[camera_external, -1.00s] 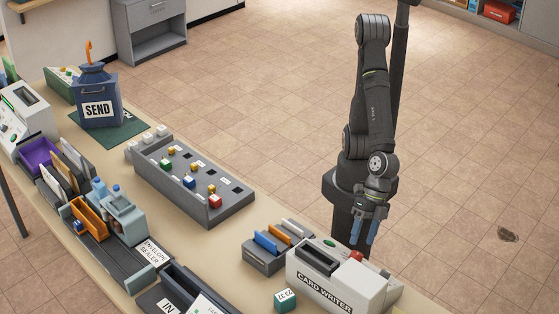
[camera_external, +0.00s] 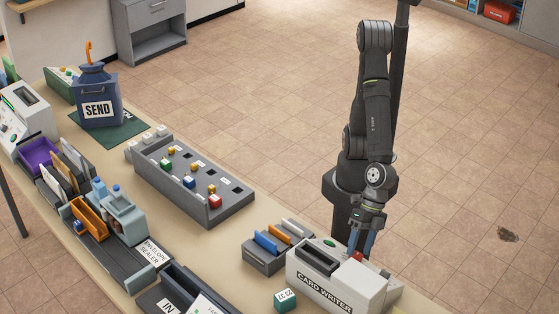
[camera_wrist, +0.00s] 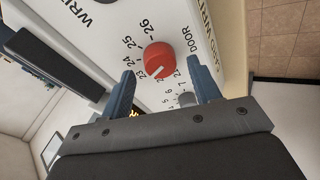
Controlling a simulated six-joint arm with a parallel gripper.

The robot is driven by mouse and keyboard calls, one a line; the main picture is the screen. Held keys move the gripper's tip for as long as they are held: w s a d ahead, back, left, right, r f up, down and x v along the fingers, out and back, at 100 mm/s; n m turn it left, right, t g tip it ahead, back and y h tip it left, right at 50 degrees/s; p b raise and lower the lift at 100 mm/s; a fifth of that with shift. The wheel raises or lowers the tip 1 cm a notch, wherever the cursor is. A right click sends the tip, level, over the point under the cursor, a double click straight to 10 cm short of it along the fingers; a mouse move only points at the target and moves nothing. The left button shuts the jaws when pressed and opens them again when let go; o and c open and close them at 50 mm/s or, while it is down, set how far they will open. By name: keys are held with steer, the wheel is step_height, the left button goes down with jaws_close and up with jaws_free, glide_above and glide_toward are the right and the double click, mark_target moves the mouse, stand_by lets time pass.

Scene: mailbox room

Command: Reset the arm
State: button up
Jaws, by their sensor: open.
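My gripper (camera_external: 364,243) hangs just above the right end of the card writer (camera_external: 323,290), close to its red knob (camera_external: 356,256). In the wrist view the two blue fingers of my gripper (camera_wrist: 163,90) are apart, one on each side of the red knob (camera_wrist: 159,60), with nothing held between them. The knob's white pointer is turned toward the printed numbers near 23. A smaller grey knob (camera_wrist: 186,99) with its own numbers lies between the fingers, nearer the gripper's body. I cannot tell whether the fingertips touch the card writer's face.
A holder with coloured cards (camera_external: 266,259) stands left of the card writer. A teal cube (camera_external: 285,300) sits in front of it. A grey peg board with coloured blocks (camera_external: 230,212) and a blue SEND bin (camera_external: 96,105) are farther left.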

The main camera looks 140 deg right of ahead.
steer(key=v, duration=1.6)
steer(key=x, duration=1.7)
steer(key=shift+w+f, duration=0.1)
steer(key=shift+f, duration=0.1)
steer(key=shift+r+n+g, duration=0.1)
steer(key=shift+n+g, duration=0.2)
steer(key=shift+n, duration=2)
steer(key=shift+n+g+h, duration=0.3)
steer(key=shift+n+h, duration=0.3)
steer(key=shift+n, duration=2.2)
